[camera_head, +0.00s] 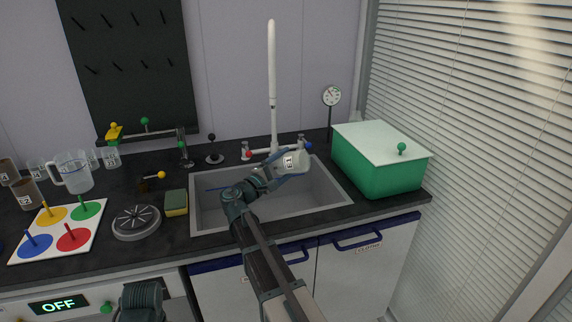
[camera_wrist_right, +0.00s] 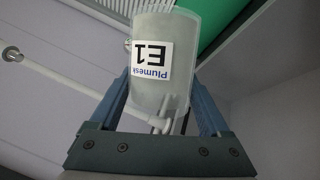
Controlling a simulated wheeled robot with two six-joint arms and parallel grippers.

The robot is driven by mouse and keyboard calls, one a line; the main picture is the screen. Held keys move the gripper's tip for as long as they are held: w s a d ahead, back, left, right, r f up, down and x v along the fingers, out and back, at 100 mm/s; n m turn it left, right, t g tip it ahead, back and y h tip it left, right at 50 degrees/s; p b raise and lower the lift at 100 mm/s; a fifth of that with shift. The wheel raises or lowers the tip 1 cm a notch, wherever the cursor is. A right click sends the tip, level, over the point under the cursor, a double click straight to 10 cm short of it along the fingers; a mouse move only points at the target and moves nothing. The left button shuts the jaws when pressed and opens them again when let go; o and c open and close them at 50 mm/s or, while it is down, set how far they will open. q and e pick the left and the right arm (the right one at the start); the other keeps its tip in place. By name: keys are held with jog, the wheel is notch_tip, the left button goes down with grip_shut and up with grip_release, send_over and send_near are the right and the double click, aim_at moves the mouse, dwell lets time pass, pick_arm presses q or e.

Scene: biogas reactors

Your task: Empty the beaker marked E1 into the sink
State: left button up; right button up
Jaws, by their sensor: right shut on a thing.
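The beaker marked E1 (camera_head: 295,162) is a small clear-whitish cup with a white label. My right gripper (camera_head: 283,168) is shut on it and holds it above the sink (camera_head: 320,195), near the back rim in the picture. The beaker looks tilted well over. In the right wrist view the beaker (camera_wrist_right: 180,85) sits between the two blue fingers (camera_wrist_right: 165,105), its label reading E1 upside down. I cannot tell whether liquid is inside, and no stream shows. My left gripper does not show.
A white faucet (camera_head: 272,95) rises behind the sink. A green box (camera_head: 375,165) with a pale lid stands right of it. A sponge (camera_head: 176,202), a round grey device (camera_head: 137,222) and a mat with coloured discs (camera_head: 100,232) lie left. Other beakers and a jug (camera_head: 75,172) stand farther left.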

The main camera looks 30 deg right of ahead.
aim_at(286, 154)
jog(key=shift+r+p, duration=1.6)
jog(key=shift+r, duration=0.3)
